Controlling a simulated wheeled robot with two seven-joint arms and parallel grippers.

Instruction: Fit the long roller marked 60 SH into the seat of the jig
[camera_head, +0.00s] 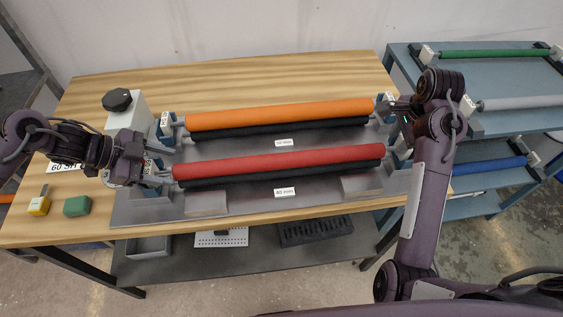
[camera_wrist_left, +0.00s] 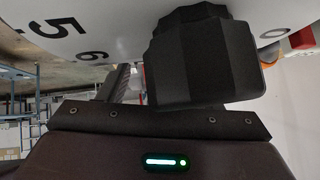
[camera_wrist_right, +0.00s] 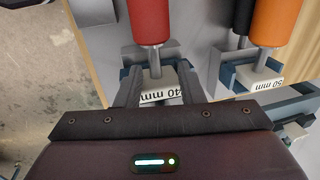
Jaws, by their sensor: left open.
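I cannot read a 60 SH mark on any roller; a white card (camera_head: 68,167) on the bench's left seems to read 60 SH. A red roller (camera_head: 280,161) and an orange roller (camera_head: 280,114) lie across the metal jig (camera_head: 250,203), each beside a black roller. My left gripper (camera_head: 143,165) is open near the red roller's left end; its wrist view shows a black knob (camera_wrist_left: 202,55) before a numbered white dial (camera_wrist_left: 70,25). My right gripper (camera_wrist_right: 160,88) has its fingers either side of the red roller's end block, labelled 40 mm (camera_wrist_right: 160,95); its grip is unclear.
A white box with a black knob (camera_head: 117,100) stands at the jig's left. A blue rack (camera_head: 480,75) at right holds green, grey and blue rollers. The bench's back strip is clear.

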